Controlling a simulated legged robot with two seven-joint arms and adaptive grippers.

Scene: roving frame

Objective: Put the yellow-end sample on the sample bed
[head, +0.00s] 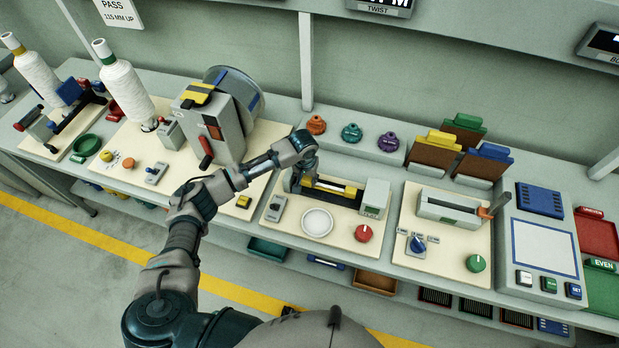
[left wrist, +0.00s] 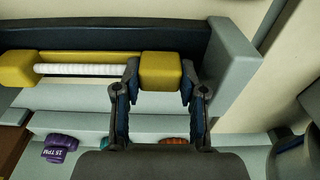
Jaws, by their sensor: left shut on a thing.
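The yellow-end sample is a white ribbed rod (left wrist: 85,70) between two yellow end blocks (left wrist: 161,72), lying level beside a long dark bar. My left gripper (left wrist: 160,80) is shut on the end block at the right in the left wrist view, one finger on each side. In the head view the sample (head: 335,187) shows as a yellow and white strip in a bench fixture. My left gripper (head: 303,176) is at its left end, with the fingers partly hidden. I cannot tell which fixture is the sample bed. My right gripper is out of view.
Right of the sample are a grey block (head: 376,197) and a red knob (head: 363,233), with a white dish (head: 317,222) in front. A grey trough (head: 450,207) stands farther right. Orange (head: 316,124), teal (head: 352,132) and purple (head: 388,141) weights line the back ledge.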

